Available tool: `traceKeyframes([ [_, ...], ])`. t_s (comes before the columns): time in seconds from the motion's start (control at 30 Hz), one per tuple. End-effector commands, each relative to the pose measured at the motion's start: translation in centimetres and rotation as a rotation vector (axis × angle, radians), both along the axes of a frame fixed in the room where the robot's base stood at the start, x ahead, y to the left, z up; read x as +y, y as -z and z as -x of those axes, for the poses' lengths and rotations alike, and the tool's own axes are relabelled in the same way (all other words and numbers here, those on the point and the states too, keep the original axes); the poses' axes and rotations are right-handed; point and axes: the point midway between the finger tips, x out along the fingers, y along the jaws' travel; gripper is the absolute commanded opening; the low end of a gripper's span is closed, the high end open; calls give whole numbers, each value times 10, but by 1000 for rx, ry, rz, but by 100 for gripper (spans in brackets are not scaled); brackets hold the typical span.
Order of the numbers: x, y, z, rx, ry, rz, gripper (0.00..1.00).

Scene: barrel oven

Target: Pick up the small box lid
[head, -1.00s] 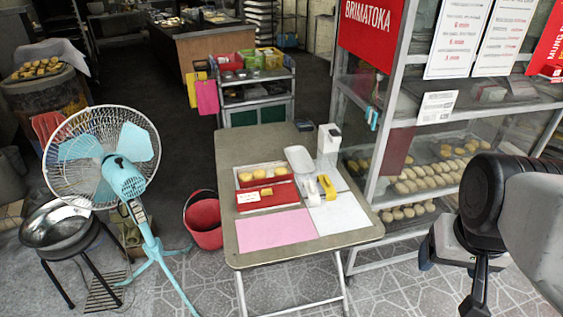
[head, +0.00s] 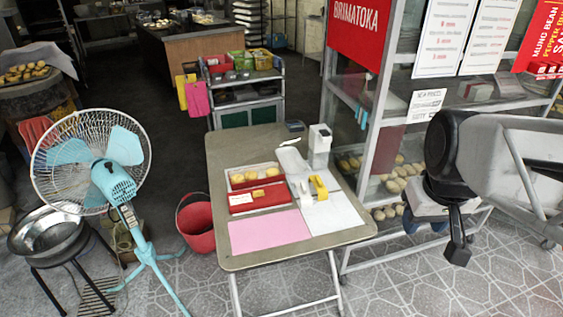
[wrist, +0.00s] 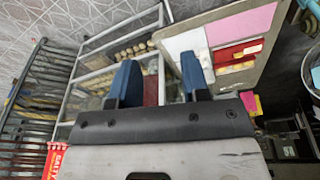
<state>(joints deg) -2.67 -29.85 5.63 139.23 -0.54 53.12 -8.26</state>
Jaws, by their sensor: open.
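A red box lid (head: 240,206) with a white label lies on the folding table (head: 220,160), in front of a shallow box (head: 240,181) of yellow buns. A small yellow piece rests on the red lid. The red lid also shows in the wrist view (wrist: 226,54), on the table at the upper right. My gripper (wrist: 157,80) is open and empty, its two blue fingers spread. In the head view my arm is at the right, in front of the glass case, well to the right of the table. The fingers are mostly hidden there.
A pink sheet (head: 268,231), a white board (head: 335,212), a yellow-handled tool (head: 319,187) and a white dispenser (head: 319,146) are on the table. A glass display case (head: 370,140) stands right of the table. A fan (head: 115,180) and red bucket (head: 197,225) stand left.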

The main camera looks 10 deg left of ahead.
Motion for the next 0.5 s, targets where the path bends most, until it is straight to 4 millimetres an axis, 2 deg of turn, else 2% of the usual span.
traceKeyframes([
  [0.1,11,-2,-30,12,-88,14,43],
  [0.5,56,4,-124,44,-391,57,43],
])
